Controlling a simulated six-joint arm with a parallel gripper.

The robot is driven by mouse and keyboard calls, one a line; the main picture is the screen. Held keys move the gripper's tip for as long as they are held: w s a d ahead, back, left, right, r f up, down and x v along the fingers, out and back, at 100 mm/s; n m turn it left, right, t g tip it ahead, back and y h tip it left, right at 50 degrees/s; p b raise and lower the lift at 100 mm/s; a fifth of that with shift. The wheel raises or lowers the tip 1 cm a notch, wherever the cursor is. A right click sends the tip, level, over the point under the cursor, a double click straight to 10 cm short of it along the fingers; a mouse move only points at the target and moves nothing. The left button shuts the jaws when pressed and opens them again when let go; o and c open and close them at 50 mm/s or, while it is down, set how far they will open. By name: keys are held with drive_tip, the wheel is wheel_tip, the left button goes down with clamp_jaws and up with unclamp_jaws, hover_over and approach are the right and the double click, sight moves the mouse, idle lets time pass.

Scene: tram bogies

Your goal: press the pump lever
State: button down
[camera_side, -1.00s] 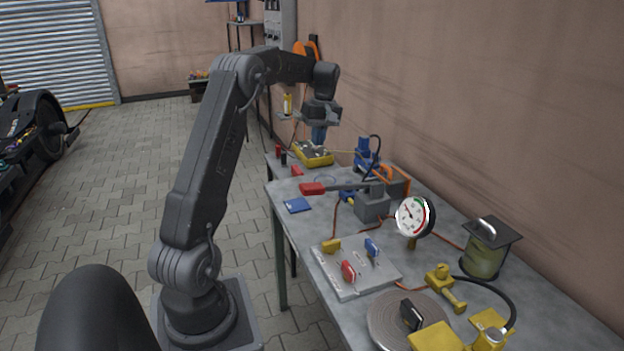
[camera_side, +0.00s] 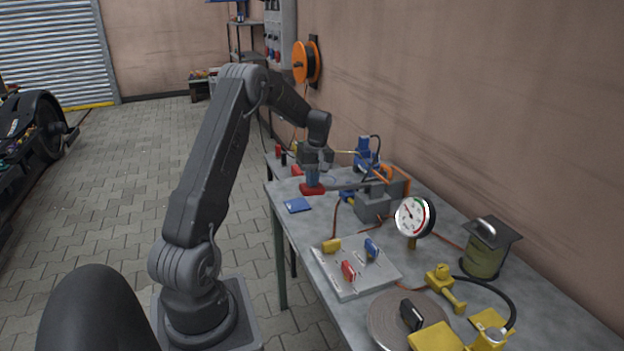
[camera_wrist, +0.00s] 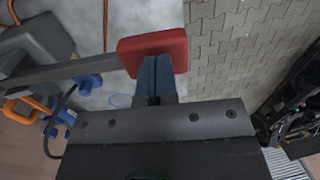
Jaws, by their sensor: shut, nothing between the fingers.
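The pump lever is a grey bar with a red handle (camera_side: 312,190) at its left end, reaching out from the grey pump block (camera_side: 372,207) on the bench. My gripper (camera_side: 313,183) points down with its blue fingers closed together, right at the red handle. In the wrist view the red handle (camera_wrist: 153,50) lies at the fingertips, and the lever bar (camera_wrist: 75,72) runs left to the pump. The fingers are shut with nothing between them. They seem to meet the handle's top, though exact contact is hard to tell.
A pressure gauge (camera_side: 414,217) stands right of the pump. A plate with several small coloured levers (camera_side: 350,284), a dark-lidded container (camera_side: 486,250) and yellow fittings lie toward the front. A blue pad (camera_side: 297,205) lies near the bench's left edge.

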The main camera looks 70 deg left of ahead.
drive_tip(key=shift+f, duration=0.1)
drive_tip(key=shift+s+f+t, duration=0.25)
drive_tip(key=shift+f+t, duration=0.05)
drive_tip(key=shift+f, duration=0.25)
drive_tip(key=f, duration=0.2)
drive_tip(key=f+t, duration=0.1)
drive_tip(key=f, duration=0.2)
drive_tip(key=f+t, duration=0.1)
drive_tip(key=f, duration=0.2)
drive_tip(key=shift+s+f, duration=0.15)
drive_tip(key=shift+s, duration=0.1)
drive_tip(key=shift+f, duration=1)
drive_tip(key=shift+d, duration=0.1)
drive_tip(key=s+r, duration=0.4)
drive_tip(key=r, duration=1)
drive_tip(key=shift+r, duration=0.2)
